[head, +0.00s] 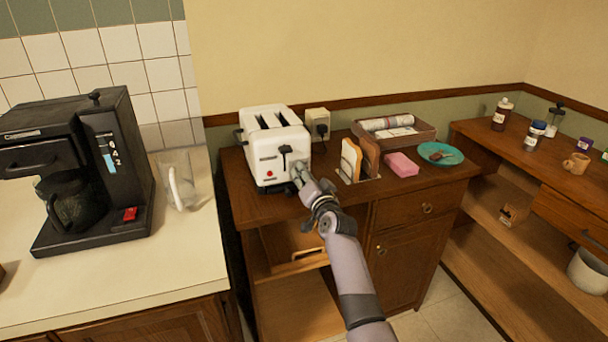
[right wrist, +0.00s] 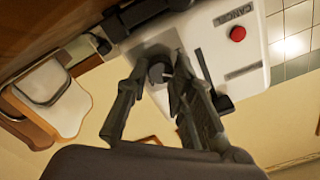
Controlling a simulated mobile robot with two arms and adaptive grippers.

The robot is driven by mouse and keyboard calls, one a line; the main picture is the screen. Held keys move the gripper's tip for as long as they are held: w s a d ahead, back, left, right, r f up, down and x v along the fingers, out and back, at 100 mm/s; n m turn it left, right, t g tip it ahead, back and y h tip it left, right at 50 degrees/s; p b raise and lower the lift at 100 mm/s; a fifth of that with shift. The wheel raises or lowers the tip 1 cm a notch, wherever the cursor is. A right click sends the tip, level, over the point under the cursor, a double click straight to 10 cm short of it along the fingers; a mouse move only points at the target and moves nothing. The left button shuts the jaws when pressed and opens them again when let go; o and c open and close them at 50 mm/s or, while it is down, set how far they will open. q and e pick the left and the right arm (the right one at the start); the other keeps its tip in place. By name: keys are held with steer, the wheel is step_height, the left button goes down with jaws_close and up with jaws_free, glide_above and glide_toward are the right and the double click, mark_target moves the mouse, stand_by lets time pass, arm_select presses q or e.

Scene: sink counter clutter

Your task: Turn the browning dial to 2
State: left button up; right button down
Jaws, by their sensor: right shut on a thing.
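The white two-slot toaster (head: 262,151) stands on the brown wooden cabinet. Its front shows a black lever (head: 286,151) and a red button (head: 269,174), marked CANCEL in the right wrist view (right wrist: 237,33). My right gripper (head: 299,172) is at the right part of the toaster's front and covers the dial in the head view. In the right wrist view its fingers are closed around the small dark dial (right wrist: 157,73). The dial's numbers and pointer cannot be read. My left gripper is not in view.
A bread rack (head: 344,179) with slices stands close to the right of my gripper. A pink sponge (head: 401,163), a teal plate (head: 452,158) and a wooden tray (head: 425,131) lie farther right. A black coffee maker (head: 120,150) and glass jug (head: 180,183) occupy the left counter.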

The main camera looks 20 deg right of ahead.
stand_by(0.3)
steer(key=c, duration=1.4)
jaws_free()
steer(key=shift+s, duration=0.1)
steer(key=s, duration=1.2)
steer(key=shift+d, duration=0.2)
steer(key=shift+w+f, duration=0.1)
